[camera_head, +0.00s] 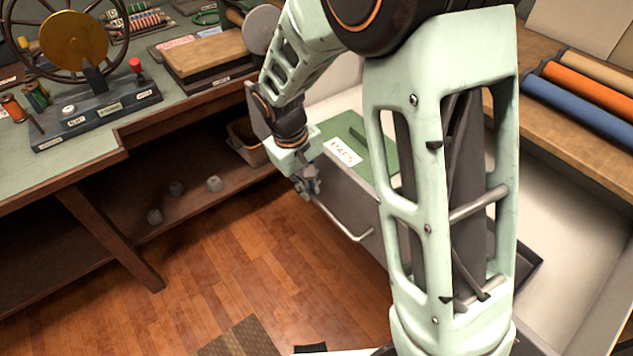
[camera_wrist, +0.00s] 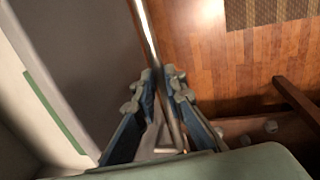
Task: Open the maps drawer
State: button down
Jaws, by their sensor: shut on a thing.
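The maps drawer has a plain grey front (camera_head: 348,203) in the middle of the head view. Behind its top edge lies a green surface (camera_head: 375,160) with a white "MAPS" label (camera_head: 343,151). A long thin metal bar handle (camera_head: 345,222) runs along the front. My gripper (camera_head: 306,187) is at the handle's left end. In the wrist view, my gripper's fingers (camera_wrist: 163,76) stand on either side of the bar (camera_wrist: 147,35) and are shut on it. The grey front (camera_wrist: 75,50) shows left of the bar. I cannot tell how far out the drawer stands.
A workbench (camera_head: 60,165) with a spoked wheel (camera_head: 75,38) stands at the left. Small grey blocks (camera_head: 214,183) and a bin (camera_head: 246,143) sit on its low shelf. Rolls (camera_head: 580,97) lie on the right counter. Wooden floor (camera_head: 270,270) is clear before the drawer; my arm hides part of it.

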jog(key=shift+s+a, duration=0.35)
jog(key=shift+a, duration=0.3)
jog(key=c, duration=2)
grip_release()
jog(key=shift+r, duration=0.1)
jog(key=r, duration=0.4)
jog(key=s+a+r, duration=0.1)
jog(key=r, duration=0.2)
jog(key=a+r, duration=0.1)
jog(key=r, duration=0.3)
jog(key=shift+s+r, duration=0.2)
jog(key=shift+r, duration=0.15)
